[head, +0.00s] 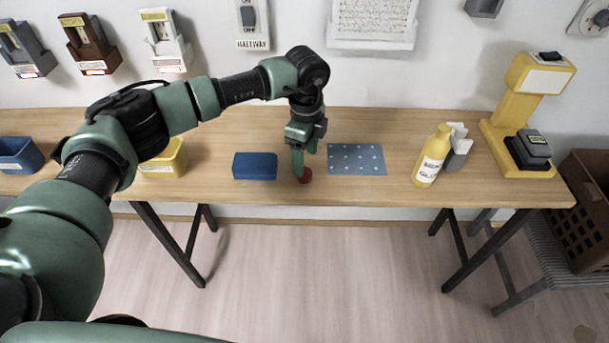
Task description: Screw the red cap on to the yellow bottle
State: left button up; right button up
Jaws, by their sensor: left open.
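The red cap (305,175) sits on the wooden table near its front edge, just right of a blue block. My left gripper (304,169) points down right at the cap, with its fingers close to it and partly in front of it. The gripper is open; whether a finger touches the cap cannot be told. The yellow bottle (431,158) stands upright on the right part of the table, apart from the gripper. It has a white label, and its top looks yellow. My right gripper is not in view.
A blue block (255,166) and a dotted blue-grey mat (357,159) lie either side of the gripper. A grey-white object (457,150) stands behind the bottle. A yellow stand (516,110) is at the right end, a yellow bin (166,160) at left. The table (300,122) is clear between mat and bottle.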

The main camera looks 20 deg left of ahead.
pick_arm(q)
notch_tip(320, 180, down, 5)
jog(key=b, duration=0.4)
jog(key=shift+w+a+f, duration=0.1)
jog(key=shift+w+a, duration=0.05)
grip_shut()
